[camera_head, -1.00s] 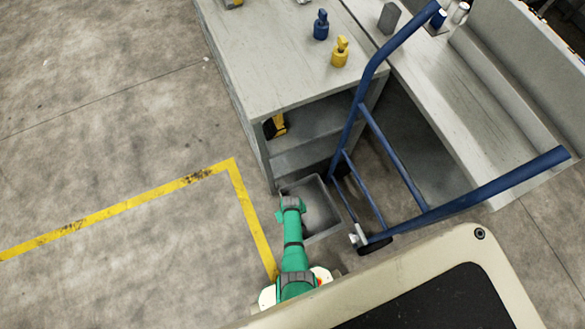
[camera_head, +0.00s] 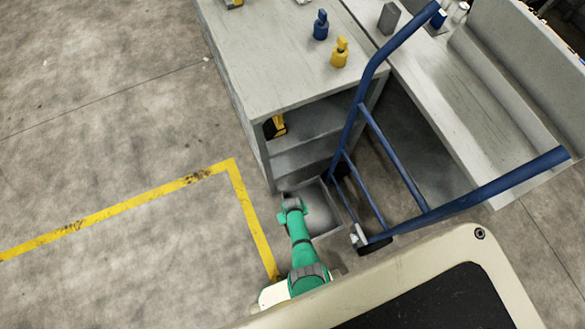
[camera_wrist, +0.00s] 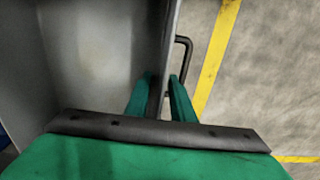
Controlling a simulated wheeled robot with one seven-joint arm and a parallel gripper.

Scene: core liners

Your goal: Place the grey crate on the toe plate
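The grey crate (camera_head: 323,216) is an open box at floor level, in front of the grey shelf unit and beside the blue hand truck (camera_head: 393,158). It also fills the left of the wrist view (camera_wrist: 85,50). My gripper (camera_head: 291,207) is at the crate's left side. In the wrist view its two green fingers (camera_wrist: 160,92) straddle the crate's wall and look closed on it, next to a dark handle on the outside. The toe plate at the hand truck's foot cannot be made out clearly; the crate lies close to that foot.
The grey shelf unit (camera_head: 257,62) stands just behind the crate, with blue and yellow objects on top. A grey bench (camera_head: 470,100) is beyond the hand truck. A yellow floor line (camera_head: 120,211) runs to the left, where the floor is open.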

